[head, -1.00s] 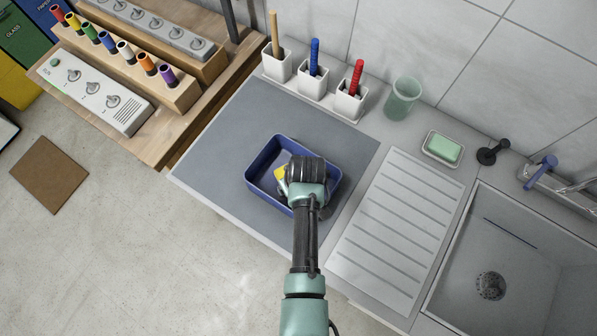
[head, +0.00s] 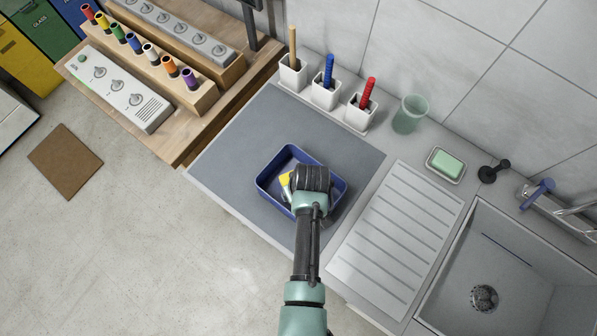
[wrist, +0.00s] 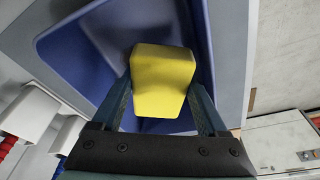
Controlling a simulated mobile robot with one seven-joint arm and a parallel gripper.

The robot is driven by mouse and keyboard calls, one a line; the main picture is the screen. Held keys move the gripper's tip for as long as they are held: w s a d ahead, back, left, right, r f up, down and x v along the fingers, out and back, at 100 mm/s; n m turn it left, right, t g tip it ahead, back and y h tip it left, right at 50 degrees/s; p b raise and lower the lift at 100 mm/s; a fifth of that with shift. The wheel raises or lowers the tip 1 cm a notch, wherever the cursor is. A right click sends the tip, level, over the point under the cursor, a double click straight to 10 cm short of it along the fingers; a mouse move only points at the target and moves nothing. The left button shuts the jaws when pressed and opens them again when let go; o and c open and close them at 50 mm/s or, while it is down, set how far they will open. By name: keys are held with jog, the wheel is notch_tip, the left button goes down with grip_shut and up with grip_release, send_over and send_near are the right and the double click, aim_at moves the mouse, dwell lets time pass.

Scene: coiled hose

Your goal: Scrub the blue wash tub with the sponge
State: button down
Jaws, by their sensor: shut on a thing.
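The blue wash tub (head: 268,184) sits on the grey counter mat in the middle of the head view. Its walls and floor also show in the wrist view (wrist: 75,58). My gripper (wrist: 165,100) is shut on the yellow sponge (wrist: 163,80), which sits between the two fingers. In the head view only a small part of the sponge (head: 285,180) shows beside my wrist, over the tub's inside. My arm hides the near right part of the tub. I cannot tell whether the sponge touches the tub's floor.
White holders with a wooden-handled, a blue (head: 328,72) and a red brush (head: 367,93) stand behind the tub. A green cup (head: 410,114), a soap dish (head: 445,165), a ridged drainboard (head: 395,235) and a sink (head: 450,260) lie to the right. The mat (head: 235,150) left of the tub is clear.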

jog(key=shift+w+r+p, duration=0.1)
jog(key=shift+r+p, duration=0.25)
jog(key=shift+r, duration=0.45)
jog(key=p+v, duration=0.3)
jog(key=shift+w+a+r, duration=0.1)
jog(key=shift+w+r, duration=0.05)
jog(key=shift+w, duration=0.15)
